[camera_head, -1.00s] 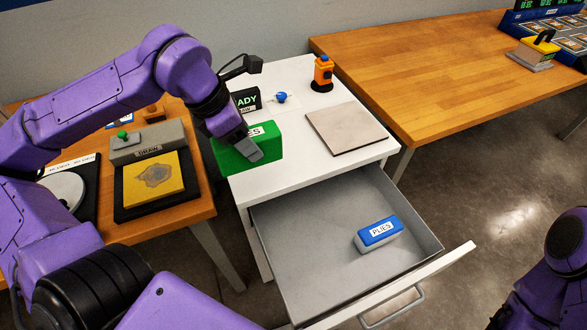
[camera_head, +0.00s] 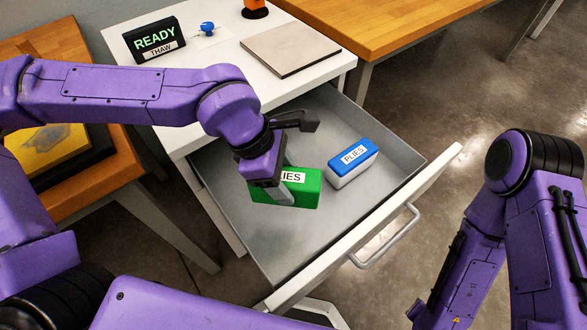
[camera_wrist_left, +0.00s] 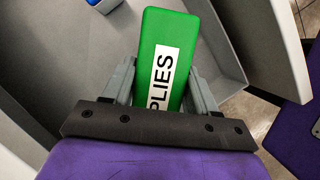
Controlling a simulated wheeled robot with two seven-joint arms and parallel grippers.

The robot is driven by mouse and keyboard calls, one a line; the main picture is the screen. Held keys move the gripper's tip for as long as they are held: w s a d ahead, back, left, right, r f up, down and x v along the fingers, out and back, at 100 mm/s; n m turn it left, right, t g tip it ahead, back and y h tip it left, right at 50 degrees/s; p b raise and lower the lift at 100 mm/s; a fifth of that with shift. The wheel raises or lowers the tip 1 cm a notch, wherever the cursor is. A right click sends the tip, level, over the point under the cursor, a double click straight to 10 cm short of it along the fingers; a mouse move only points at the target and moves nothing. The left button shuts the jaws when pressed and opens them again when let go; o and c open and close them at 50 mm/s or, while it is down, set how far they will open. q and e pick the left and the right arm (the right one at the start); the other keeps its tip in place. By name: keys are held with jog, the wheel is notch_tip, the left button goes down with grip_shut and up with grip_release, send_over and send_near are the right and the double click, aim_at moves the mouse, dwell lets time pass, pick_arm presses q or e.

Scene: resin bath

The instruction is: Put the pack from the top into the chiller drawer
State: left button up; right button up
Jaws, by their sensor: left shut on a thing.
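The green pack (camera_head: 302,189) with a white PLIES label is in my left gripper (camera_head: 284,193), which is shut on it. In the left wrist view the green pack (camera_wrist_left: 179,50) sits between the two grey fingers (camera_wrist_left: 165,92). In the head view it appears over the inside of the open chiller drawer (camera_head: 335,232); I cannot tell whether it touches the drawer floor. A blue and white PLIES pack (camera_head: 352,163) lies in the drawer, to the right of the green pack and apart from it. My right gripper is not in view.
The white cabinet top (camera_head: 225,62) holds a READY THAW sign (camera_head: 155,40), a blue knob (camera_head: 207,28) and a flat beige plate (camera_head: 290,49). The drawer front (camera_head: 375,228) with its handle (camera_head: 388,240) stands pulled out. The drawer's near part is bare.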

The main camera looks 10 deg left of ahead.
pick_arm(q)
notch_tip(320, 180, down, 10)
jog(key=b, duration=0.2)
jog(key=shift+b, duration=0.3)
jog(key=shift+w, duration=0.1)
jog(key=shift+f, duration=0.1)
jog(key=o, duration=1.2)
jog(key=p+v, duration=0.3)
jog(key=v, duration=0.8)
jog(key=shift+a+r, duration=0.2)
jog(key=shift+r, duration=0.45)
